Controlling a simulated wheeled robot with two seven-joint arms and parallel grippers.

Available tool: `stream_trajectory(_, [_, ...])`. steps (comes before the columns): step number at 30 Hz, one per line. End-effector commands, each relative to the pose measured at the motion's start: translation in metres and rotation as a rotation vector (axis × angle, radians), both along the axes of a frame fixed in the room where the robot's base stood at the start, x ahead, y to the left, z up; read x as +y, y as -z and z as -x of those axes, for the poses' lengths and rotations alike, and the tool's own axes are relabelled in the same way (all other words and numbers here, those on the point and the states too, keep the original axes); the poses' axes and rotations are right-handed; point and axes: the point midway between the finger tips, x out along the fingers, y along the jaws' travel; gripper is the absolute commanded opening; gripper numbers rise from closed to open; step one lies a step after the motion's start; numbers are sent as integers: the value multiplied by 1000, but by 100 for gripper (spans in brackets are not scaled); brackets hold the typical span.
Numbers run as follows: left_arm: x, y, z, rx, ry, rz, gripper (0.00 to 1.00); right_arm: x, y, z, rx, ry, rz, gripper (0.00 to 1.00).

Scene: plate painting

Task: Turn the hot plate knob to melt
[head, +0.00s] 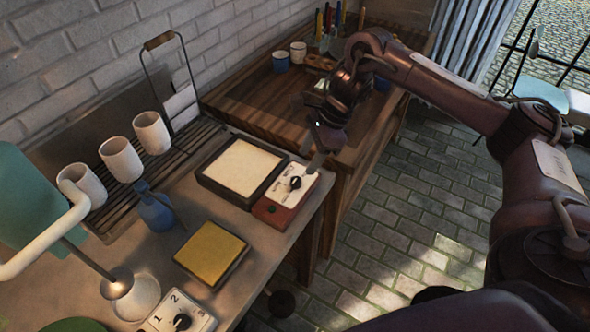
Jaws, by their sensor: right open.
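The hot plate (241,168) is a dark square tray with a pale cream top, standing near the right end of the grey counter. Its control panel (285,199), cream with a red lower end, sits along its right side. A black knob (295,183) is in the middle of the panel; its markings are too small to read. My right gripper (314,152) hangs just above the far end of the panel, open and empty, with a fingertip close to the panel. I cannot tell whether it touches. My left gripper is not in view.
A yellow block in a dark tray (211,252) and a blue bottle (155,207) stand nearby on the counter. A numbered dial box (178,318) is at the front. Cups (121,157) stand on a rack at left. A wooden table (250,104) adjoins behind.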

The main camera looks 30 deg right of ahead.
Motion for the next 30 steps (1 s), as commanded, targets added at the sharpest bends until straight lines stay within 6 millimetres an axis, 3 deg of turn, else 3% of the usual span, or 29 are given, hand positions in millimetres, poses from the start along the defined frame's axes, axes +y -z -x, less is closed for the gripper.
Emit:
stream_trajectory(8, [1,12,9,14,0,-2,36,19,44,-3,4,0,-4,47])
stream_trajectory(12, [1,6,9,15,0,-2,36,24,56,-6,2,1,-2,47])
stream_trajectory(24, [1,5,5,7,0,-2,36,27,66,-7,0,2,-1,47])
stream_trajectory(30, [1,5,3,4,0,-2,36,27,66,-7,0,2,-1,21])
